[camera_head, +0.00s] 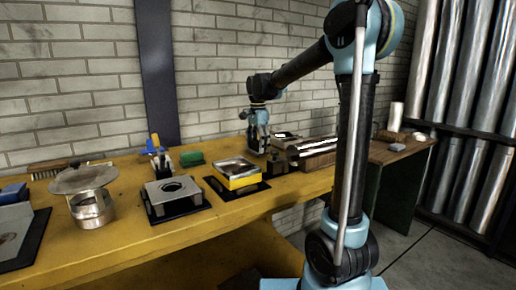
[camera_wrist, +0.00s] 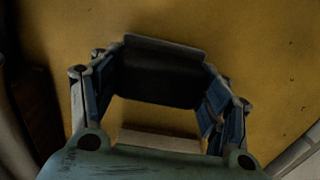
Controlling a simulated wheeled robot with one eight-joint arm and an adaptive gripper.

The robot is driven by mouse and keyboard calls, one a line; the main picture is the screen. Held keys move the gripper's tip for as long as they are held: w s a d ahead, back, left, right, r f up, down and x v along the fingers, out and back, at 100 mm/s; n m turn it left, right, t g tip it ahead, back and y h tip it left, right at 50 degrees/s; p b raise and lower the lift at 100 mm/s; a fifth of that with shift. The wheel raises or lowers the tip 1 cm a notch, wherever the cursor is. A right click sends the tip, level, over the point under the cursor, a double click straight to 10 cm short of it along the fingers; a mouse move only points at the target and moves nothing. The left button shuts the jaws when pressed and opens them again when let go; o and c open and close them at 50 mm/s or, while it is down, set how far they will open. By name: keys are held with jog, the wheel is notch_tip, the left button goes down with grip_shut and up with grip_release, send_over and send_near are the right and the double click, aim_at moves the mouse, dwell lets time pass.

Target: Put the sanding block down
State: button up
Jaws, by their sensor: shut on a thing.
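My gripper (camera_head: 257,143) is low over the back of the yellow bench, just right of the yellow box. In the wrist view, my gripper (camera_wrist: 162,82) is shut on the sanding block (camera_wrist: 160,76), a dark block with a grey edge, held across between the two fingers. A pale beige strip (camera_wrist: 158,142) shows nearer the palm; I cannot tell whether it belongs to the block. The yellow bench top (camera_wrist: 265,55) lies below. In the head view the block is too small and hidden to make out, and I cannot tell whether it touches the bench.
A yellow box with a metallic top (camera_head: 238,174) sits on a black mat left of my gripper. Metal pipes (camera_head: 314,146) lie close on the right. A grey metal plate (camera_head: 173,192), a capped flue piece (camera_head: 90,200) and a green block (camera_head: 192,158) stand further left. The front bench strip is clear.

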jog(key=shift+f, duration=0.3)
jog(key=o, duration=1.3)
notch_tip(320, 180, up, 12)
jog(key=shift+r, duration=0.1)
